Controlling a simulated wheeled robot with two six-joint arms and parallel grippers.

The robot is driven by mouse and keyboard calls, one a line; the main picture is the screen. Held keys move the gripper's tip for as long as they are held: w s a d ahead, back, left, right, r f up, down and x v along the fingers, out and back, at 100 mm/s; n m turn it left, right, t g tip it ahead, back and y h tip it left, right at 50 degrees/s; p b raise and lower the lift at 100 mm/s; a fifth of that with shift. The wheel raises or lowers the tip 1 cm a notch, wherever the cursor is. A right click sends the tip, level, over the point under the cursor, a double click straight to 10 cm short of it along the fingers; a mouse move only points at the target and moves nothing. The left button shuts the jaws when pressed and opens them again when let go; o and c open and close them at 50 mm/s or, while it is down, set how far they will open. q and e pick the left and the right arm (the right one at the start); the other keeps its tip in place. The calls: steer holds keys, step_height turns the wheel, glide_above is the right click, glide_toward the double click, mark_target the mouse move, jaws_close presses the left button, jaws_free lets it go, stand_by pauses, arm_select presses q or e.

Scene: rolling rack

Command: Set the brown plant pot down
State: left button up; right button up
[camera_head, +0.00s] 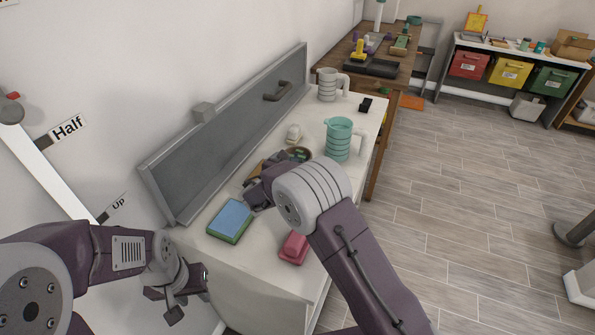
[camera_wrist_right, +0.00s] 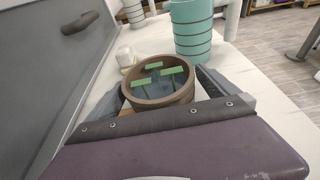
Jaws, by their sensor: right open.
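The brown plant pot (camera_wrist_right: 158,97) is round and open-topped, with a dark inside and green strips showing in it. It looks upright at the white worktop, and its base is mostly hidden. My right gripper (camera_wrist_right: 160,90) is open, with one grey finger on each side of the pot; I cannot tell if either touches it. In the head view only part of the pot (camera_head: 301,153) shows beyond my right wrist, which hides the right fingers. My left gripper (camera_head: 178,302) hangs low at the left in front of the white cabinet, away from the pot; its jaws are unclear.
A teal ribbed pitcher (camera_head: 339,140) stands right of the pot. A small white item (camera_head: 293,133) is behind it. A blue-and-green sponge (camera_head: 230,221) and a pink box (camera_head: 294,248) lie nearer. A grey panel (camera_head: 225,130) edges the worktop (camera_head: 310,112) on the left.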

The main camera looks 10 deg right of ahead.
steer(key=shift+w+d, duration=0.1)
steer(key=shift+w, duration=0.05)
steer(key=c, duration=2)
steer(key=shift+r, duration=0.15)
steer(key=shift+r, duration=0.3)
steer(key=r, duration=0.3)
steer(key=shift+s+d+r, duration=0.3)
steer(key=shift+s+r, duration=0.05)
steer(key=shift+r, duration=0.05)
steer(key=s+d+r, duration=0.4)
steer(key=d, duration=0.1)
steer(key=s+d+r, duration=0.2)
steer(key=s+d, duration=0.1)
steer(key=shift+s+d+r, duration=0.1)
steer(key=shift+r, duration=0.05)
